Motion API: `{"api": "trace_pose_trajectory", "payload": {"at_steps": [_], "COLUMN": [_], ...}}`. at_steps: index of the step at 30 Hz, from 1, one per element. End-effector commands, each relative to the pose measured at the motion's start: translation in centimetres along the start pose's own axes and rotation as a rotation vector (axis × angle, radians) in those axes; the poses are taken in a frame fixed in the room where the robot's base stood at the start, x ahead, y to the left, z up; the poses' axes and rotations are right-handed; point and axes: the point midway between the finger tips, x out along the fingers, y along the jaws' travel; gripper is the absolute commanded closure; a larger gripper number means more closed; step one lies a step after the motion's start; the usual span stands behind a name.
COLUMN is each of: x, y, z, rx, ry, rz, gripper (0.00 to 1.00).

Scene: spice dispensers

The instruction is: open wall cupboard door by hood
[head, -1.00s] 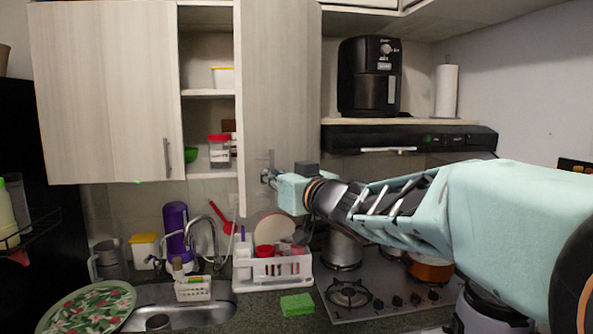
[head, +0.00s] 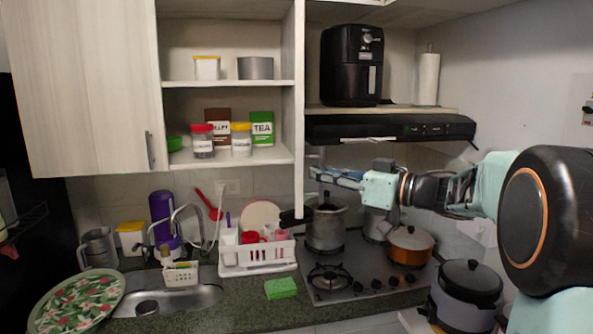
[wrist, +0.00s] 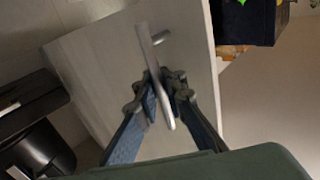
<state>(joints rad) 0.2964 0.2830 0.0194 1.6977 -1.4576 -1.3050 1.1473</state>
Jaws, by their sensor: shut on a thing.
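The wall cupboard door (head: 299,120) beside the hood stands swung out and is seen nearly edge-on in the head view, a pale narrow strip. The cupboard's shelves to its left are exposed. My gripper (head: 318,172) is at the lower right side of the door. In the wrist view, the pale door panel (wrist: 105,75) fills the middle, and my gripper (wrist: 162,98) is shut on the bar-shaped metal handle (wrist: 147,50). The black hood (head: 390,128) is right of the door.
The shelves hold a tea box (head: 262,128), jars and tubs. A black air fryer (head: 350,65) stands above the hood. Below are a stove with pots (head: 410,245), a white dish rack (head: 258,258) and a sink (head: 190,300). Another cupboard door (head: 85,90) is at left.

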Motion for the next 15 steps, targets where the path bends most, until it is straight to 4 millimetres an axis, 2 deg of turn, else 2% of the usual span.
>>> {"api": "trace_pose_trajectory", "payload": {"at_steps": [6,15], "x": [-2.7,-4.9], "y": [2.4,4.6], "z": [0.4,0.3], "rx": [0.004,0.002], "ry": [-0.005,-0.005], "rz": [-0.085,-0.162], "gripper": [1.00,1.00]}}
